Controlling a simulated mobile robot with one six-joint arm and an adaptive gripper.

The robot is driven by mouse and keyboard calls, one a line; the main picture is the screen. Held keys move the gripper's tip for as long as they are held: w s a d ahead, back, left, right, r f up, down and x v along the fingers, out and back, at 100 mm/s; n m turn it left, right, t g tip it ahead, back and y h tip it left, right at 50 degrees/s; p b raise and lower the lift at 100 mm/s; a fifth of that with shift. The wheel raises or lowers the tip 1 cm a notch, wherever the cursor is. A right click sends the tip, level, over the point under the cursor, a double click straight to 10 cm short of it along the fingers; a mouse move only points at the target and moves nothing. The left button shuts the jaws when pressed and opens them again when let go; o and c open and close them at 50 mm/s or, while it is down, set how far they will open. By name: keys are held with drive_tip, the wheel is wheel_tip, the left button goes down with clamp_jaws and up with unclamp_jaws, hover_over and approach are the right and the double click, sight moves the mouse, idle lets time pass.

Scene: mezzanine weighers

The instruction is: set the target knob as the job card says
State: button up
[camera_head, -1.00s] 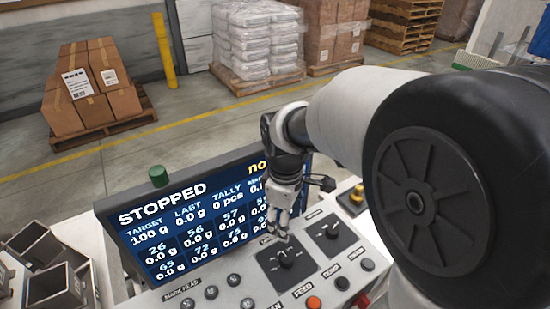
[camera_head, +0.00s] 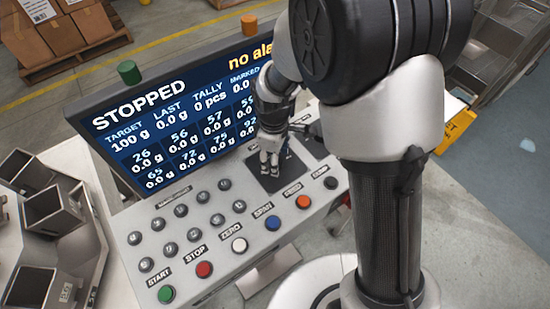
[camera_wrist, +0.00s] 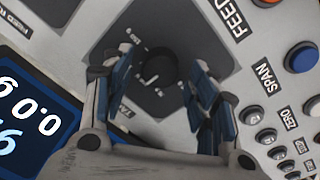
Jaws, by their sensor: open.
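The target knob (camera_wrist: 158,70) is a round black knob with a pale pointer mark, on a dark square plate (camera_wrist: 190,25) in the wrist view. My gripper (camera_wrist: 156,62) is open, one finger on each side of the knob; I cannot tell whether they touch it. In the head view my gripper (camera_head: 270,158) is low over the dark plate (camera_head: 285,178) and hides the knob. The screen (camera_head: 170,125) reads STOPPED, TARGET 100 g, LAST 0.0 g, TALLY 0 pcs. I cannot make out a job card.
The panel has several grey buttons and coloured ones, including green START (camera_head: 166,294), red STOP (camera_head: 204,269), blue SPAN (camera_head: 272,222) and an orange FEED button (camera_head: 303,202). Metal hoppers (camera_head: 52,211) stand at left. A yellow-edged thing (camera_head: 458,130) is partly hidden at right.

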drive_tip(key=shift+f, duration=0.25)
drive_tip(key=shift+c, duration=0.5)
drive_tip(key=c, duration=1)
